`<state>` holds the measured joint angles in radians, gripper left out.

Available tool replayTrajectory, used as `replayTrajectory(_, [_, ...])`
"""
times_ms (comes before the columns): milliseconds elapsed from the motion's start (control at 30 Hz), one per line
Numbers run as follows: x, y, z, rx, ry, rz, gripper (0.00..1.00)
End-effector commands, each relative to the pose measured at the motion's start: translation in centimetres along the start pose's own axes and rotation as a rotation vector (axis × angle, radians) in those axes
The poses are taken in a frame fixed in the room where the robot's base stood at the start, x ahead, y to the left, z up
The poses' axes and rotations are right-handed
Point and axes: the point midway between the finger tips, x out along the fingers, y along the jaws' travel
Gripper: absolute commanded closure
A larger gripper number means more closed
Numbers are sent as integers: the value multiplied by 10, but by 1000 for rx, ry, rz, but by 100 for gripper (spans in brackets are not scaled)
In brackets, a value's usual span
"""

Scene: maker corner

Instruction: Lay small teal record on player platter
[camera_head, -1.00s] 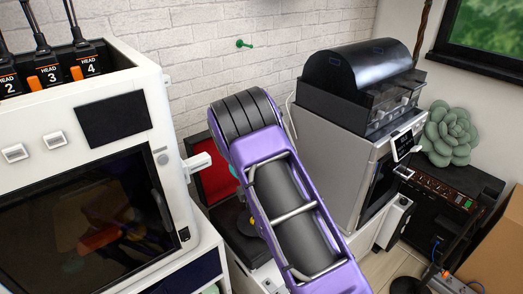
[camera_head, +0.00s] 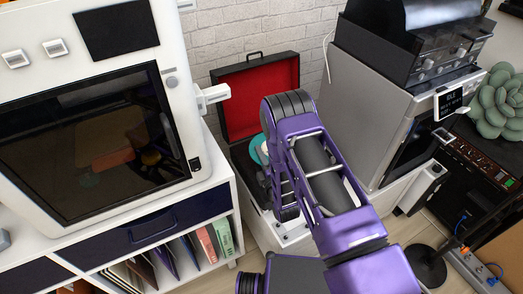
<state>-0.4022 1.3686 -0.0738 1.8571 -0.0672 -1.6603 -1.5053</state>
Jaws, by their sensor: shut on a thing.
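The record player is an open black suitcase with a red-lined lid (camera_head: 262,95), standing on a low white cabinet in the middle of the view. Its dark base (camera_head: 243,163) lies in front of the lid, and my purple arm covers much of it. The small teal record (camera_head: 257,149) shows only in part at the left edge of my arm, over the base. My gripper (camera_head: 265,160) is mostly hidden by my arm, at the record and shut on it. The platter is hidden, and I cannot tell whether the record touches it.
A white machine with a dark glass door (camera_head: 95,140) stands on a shelf unit at left, its white side handle (camera_head: 213,95) close to the suitcase. A grey machine (camera_head: 365,110) stands close at right. A black round stand base (camera_head: 425,265) is on the floor.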

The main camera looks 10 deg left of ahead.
Motion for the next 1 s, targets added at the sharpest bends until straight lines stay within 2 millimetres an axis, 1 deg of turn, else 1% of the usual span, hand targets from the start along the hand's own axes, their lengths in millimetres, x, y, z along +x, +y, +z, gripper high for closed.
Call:
replayTrajectory(33, [0, -8, 0, 0, -1, -1, 100])
replayTrajectory(200, [0, -26, 0, 0, -1, -1, 100])
replayTrajectory(500, [0, -49, 0, -1, 0, -2, 100])
replayTrajectory(700, [0, -57, 0, 0, 0, -1, 100])
replayTrajectory(1000, [0, -58, 0, 0, 0, -1, 100])
